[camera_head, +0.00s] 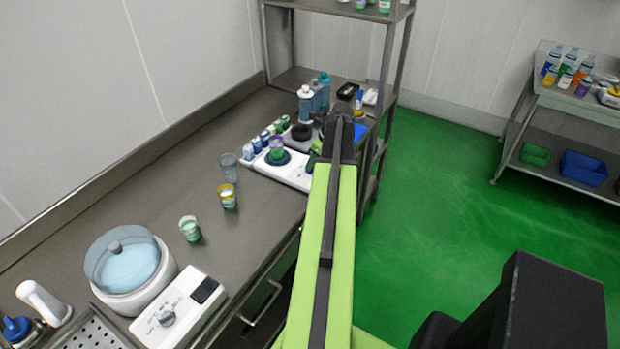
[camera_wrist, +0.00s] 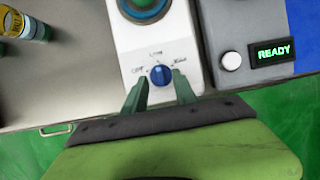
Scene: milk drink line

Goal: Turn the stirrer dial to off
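My gripper (camera_wrist: 160,80) is open, with one dark green fingertip on each side of the dial's lower part. I cannot tell whether they touch it. In the head view my arm mostly hides the gripper.
A grey box with a READY display (camera_wrist: 272,52) and white button stands right of the stirrer. Small bottles (camera_head: 268,139) line its left and back. Two cups (camera_head: 228,197) (camera_head: 190,229) and a clear glass (camera_head: 229,165) stand left. A shelf post (camera_head: 383,80) rises beside my arm.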

